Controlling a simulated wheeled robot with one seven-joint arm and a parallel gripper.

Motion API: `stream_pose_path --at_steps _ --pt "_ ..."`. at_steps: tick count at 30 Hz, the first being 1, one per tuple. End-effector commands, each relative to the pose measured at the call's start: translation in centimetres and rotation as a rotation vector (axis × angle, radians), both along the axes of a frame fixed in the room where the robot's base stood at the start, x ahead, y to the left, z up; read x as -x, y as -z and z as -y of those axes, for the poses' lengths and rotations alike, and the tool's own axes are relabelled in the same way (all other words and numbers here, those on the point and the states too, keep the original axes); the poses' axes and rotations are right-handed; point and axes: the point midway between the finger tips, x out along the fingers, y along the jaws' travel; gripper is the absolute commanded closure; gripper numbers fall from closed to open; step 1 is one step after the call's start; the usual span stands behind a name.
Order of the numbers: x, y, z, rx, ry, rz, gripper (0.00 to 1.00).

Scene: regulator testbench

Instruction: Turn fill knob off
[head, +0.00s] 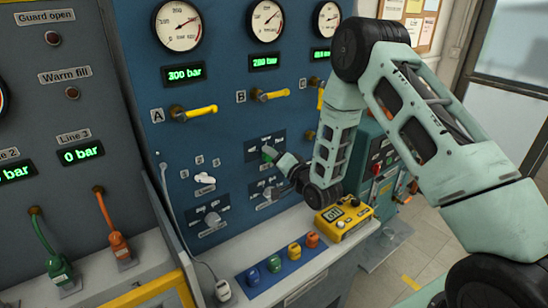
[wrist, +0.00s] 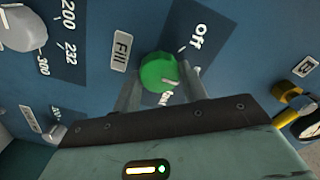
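The fill knob is green and round. In the wrist view the fill knob (wrist: 159,72) sits beside a "Fill" label (wrist: 121,50), with an "off" mark (wrist: 197,37) to its upper right and another word partly hidden below it. A pale line shows at the knob's lower edge. My gripper (wrist: 161,80) has one finger on each side of the knob, close to it; I cannot tell whether they touch it. In the head view the green knob (head: 268,152) is on the blue panel, with my gripper (head: 280,159) right up at it.
A grey knob (wrist: 22,28) with a number scale is at the wrist view's upper left. Yellow valve handles (head: 200,111) stick out above. A yellow meter (head: 343,218) and several coloured plugs (head: 274,263) are on the ledge below. A grey cable (head: 178,220) hangs at the left.

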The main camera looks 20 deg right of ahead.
Motion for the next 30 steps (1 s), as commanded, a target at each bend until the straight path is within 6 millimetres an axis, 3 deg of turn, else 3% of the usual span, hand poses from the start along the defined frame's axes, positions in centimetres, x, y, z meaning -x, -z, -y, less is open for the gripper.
stream_pose_path --at_steps 14,30 --pt "0.02 0.36 0.02 0.106 0.001 0.022 0.8" --pt "0.06 0.48 -0.17 0.573 0.002 0.119 0.8"
